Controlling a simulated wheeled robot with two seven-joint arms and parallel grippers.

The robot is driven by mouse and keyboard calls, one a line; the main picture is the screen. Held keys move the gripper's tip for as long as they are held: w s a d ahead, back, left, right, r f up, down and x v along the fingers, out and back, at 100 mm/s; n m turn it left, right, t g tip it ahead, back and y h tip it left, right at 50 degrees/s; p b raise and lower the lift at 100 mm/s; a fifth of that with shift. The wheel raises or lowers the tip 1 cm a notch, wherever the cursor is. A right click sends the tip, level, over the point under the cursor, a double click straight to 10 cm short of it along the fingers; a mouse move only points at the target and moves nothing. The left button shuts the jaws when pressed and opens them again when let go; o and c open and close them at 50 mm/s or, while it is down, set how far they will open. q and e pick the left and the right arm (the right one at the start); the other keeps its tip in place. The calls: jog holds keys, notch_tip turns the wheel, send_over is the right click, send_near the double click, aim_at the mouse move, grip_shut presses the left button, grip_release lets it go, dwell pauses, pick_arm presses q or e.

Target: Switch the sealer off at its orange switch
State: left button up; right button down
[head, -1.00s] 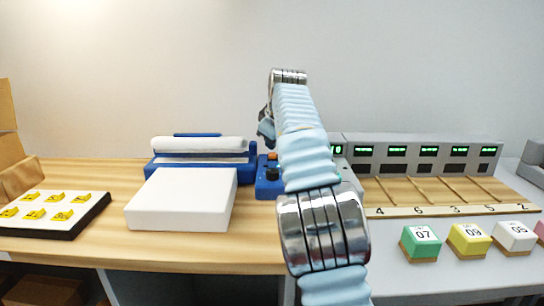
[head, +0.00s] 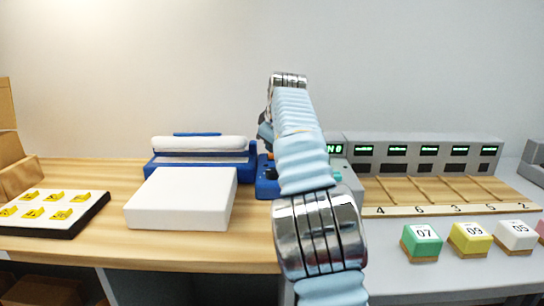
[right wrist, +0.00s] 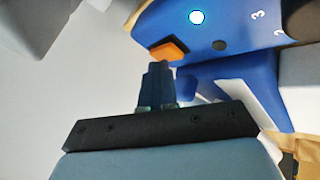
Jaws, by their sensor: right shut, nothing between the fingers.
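The blue sealer (head: 203,159) with its white roll stands at the back of the wooden counter in the head view. Its blue control box (head: 265,188) is at its right end, partly behind my right arm. In the right wrist view the orange switch (right wrist: 167,50) sits on the blue housing near a lit white lamp (right wrist: 197,17). My right gripper (right wrist: 158,67) is shut and empty, its fingertips right at the lower edge of the switch. I cannot tell whether they touch it. In the head view the arm mostly hides the switch. My left gripper is not in view.
A white block (head: 182,200) lies in front of the sealer. A tray with yellow pieces (head: 52,212) is at the left. A grey unit with green displays (head: 420,150) and several coloured swatch blocks (head: 469,238) are at the right.

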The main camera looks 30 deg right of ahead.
jog(key=shift+f, duration=0.15)
jog(key=shift+w+d+r+p, duration=0.15)
jog(key=shift+r+p, duration=0.3)
jog(key=shift+p, duration=0.1)
jog(key=shift+r, duration=0.1)
jog(key=r, duration=0.4)
jog(key=shift+w+d, duration=0.3)
jog(key=shift+r, duration=0.25)
jog(key=shift+s+a+r, duration=0.1)
jog(key=shift+a+r, duration=0.2)
jog(key=shift+a, duration=0.05)
jog(key=shift+s+d+f, duration=0.1)
jog(key=shift+f, duration=0.05)
